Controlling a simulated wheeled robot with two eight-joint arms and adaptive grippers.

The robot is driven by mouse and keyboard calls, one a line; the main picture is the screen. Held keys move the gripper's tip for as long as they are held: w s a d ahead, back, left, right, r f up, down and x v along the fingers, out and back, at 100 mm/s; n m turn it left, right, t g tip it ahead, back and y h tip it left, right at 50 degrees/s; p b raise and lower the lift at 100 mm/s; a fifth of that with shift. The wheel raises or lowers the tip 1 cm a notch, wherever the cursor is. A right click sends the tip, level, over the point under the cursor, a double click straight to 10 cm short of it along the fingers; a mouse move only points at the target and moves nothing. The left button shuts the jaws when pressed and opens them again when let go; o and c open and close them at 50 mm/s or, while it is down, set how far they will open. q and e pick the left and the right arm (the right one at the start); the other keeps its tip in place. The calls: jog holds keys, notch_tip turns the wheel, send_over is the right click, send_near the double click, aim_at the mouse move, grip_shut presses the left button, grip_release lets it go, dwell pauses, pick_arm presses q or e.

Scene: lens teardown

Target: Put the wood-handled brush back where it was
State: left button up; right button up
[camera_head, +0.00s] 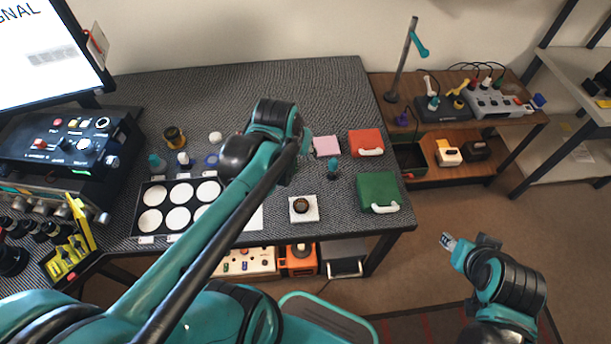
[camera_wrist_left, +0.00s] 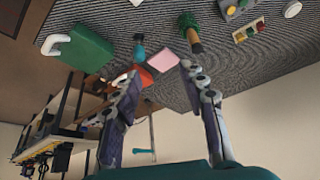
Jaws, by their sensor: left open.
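The wood-handled brush (camera_wrist_left: 193,38), with green bristles and a short wooden handle, shows in the left wrist view just beyond the tip of the right-hand finger. I cannot tell whether they touch. In the head view I cannot make it out; my left arm covers that part of the table. My left gripper (camera_wrist_left: 152,75) is open, its fingers wide apart with nothing between them. In the head view it is mostly hidden behind its own wrist, over the table's middle. My right gripper (camera_head: 448,241) is off the table's right side, above the floor; its jaw opening is unclear.
A pink pad (camera_head: 326,146), a red box (camera_head: 366,142), a green box (camera_head: 378,190) and a small teal-topped item (camera_head: 333,168) lie right of my left gripper. A white block with a dark ring (camera_head: 303,208) stands nearer. A tray of white discs (camera_head: 142,208) is left.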

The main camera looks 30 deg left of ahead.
pick_arm(q)
jog(key=s+d+m+t, duration=0.1)
jog(key=s+d, duration=0.5)
jog(key=s, duration=0.2)
jog(key=shift+r+t+h, duration=0.3)
jog(key=shift+r+t, duration=0.05)
jog(key=shift+t, duration=0.05)
dwell(0.6)
